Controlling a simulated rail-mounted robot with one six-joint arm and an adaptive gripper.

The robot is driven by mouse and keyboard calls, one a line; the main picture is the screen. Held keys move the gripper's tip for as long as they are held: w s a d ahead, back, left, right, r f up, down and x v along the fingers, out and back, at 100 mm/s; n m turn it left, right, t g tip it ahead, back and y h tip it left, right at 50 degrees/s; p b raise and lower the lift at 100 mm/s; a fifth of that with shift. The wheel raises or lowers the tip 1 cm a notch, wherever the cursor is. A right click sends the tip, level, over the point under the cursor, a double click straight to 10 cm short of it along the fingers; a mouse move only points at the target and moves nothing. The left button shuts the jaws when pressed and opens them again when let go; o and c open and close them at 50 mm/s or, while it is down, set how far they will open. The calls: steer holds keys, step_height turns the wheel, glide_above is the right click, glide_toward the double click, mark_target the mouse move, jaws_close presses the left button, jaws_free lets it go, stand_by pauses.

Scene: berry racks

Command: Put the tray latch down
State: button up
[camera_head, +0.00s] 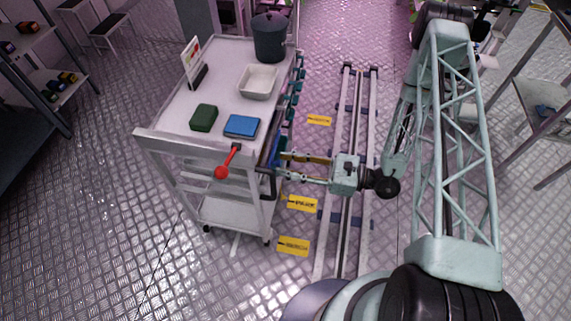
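The tray latch is a red lever with a round red knob (222,172) on the near end of the white cart (185,148). Its arm slants up and to the right from the knob. My gripper (281,164) reaches in from the right, beside the cart's right side and to the right of the latch. Its two fingers point left with a clear gap between them, and I see nothing held. The fingertips are close to dark parts on the cart's side; I cannot tell whether they touch. The gripper is apart from the red knob.
On the cart top are a green box (204,118), a blue box (242,126), a white bin (258,81), a dark pot (269,38) and a small sign (192,62). Rails (350,120) run along the floor at right. Yellow labels (303,203) lie between cart and rails.

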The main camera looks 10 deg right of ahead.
steer(key=shift+w+a, duration=0.1)
steer(key=shift+a, duration=0.05)
steer(key=shift+c, duration=0.5)
jaws_close()
